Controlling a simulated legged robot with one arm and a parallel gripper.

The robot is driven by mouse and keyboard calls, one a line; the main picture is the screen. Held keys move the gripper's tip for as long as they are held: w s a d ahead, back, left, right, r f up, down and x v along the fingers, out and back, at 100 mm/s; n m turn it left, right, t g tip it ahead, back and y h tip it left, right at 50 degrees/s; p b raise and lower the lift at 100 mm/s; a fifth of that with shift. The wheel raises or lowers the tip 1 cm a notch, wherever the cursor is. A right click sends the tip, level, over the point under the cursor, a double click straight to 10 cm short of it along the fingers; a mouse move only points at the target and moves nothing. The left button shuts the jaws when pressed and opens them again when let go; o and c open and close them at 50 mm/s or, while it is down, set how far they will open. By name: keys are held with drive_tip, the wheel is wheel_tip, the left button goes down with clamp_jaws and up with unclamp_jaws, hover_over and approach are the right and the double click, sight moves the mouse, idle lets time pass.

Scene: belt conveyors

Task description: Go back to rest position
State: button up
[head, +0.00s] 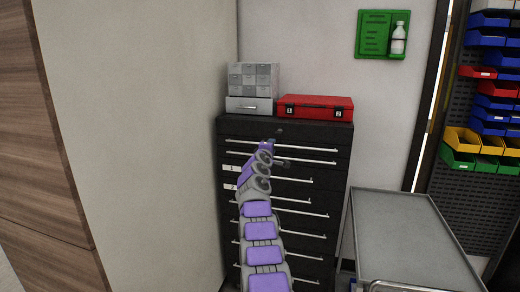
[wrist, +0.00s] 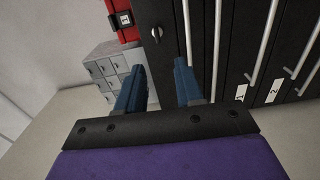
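My arm, grey with purple panels, reaches forward in the head view toward a black drawer cabinet (head: 290,128). My gripper (head: 272,150) is in front of the cabinet's upper drawers and looks small there. In the wrist view my gripper (wrist: 160,85) has two blue fingers standing apart with nothing between them. The cabinet (wrist: 255,40) appears turned on its side behind the fingers. Its drawers look shut, with long silver handles and labels 1 and 2. I cannot tell whether the fingers touch the cabinet.
A grey small-drawer box (head: 252,82) and a red case (head: 315,107) stand on the cabinet. A grey metal cart (head: 415,235) is at the right. Colored bins (head: 490,105) hang on a panel. A green board (head: 380,34) with a white bottle is on the wall.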

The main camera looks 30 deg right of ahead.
drive_tip(key=s+a+f+m+g+y, duration=0.2)
drive_tip(key=s+a+g+y, duration=0.15)
drive_tip(key=s+a, duration=0.9)
drive_tip(key=s+a+f+m+g+y, duration=0.25)
drive_tip(key=s+a+y, duration=0.4)
drive_tip(key=a, duration=1.05)
drive_tip(key=s+a+f+m+g+y, duration=0.1)
drive_tip(key=s+a+f, duration=0.3)
drive_tip(key=s, duration=1.1)
drive_tip(key=s+a+f+m+g+y, duration=0.1)
drive_tip(key=s+a+f+g, duration=0.3)
drive_tip(key=s, duration=1.2)
drive_tip(key=s+a+f+m+g+y, duration=0.1)
drive_tip(key=s+a+f, duration=0.3)
drive_tip(key=s+a, duration=0.6)
drive_tip(key=s+g, duration=0.1)
drive_tip(key=s, duration=0.4)
drive_tip(key=shift+s+a, duration=0.15)
drive_tip(key=shift+s, duration=0.05)
drive_tip(key=shift+w+f+m, duration=0.1)
drive_tip(key=shift+w+m, duration=0.05)
drive_tip(key=shift+m, duration=0.1)
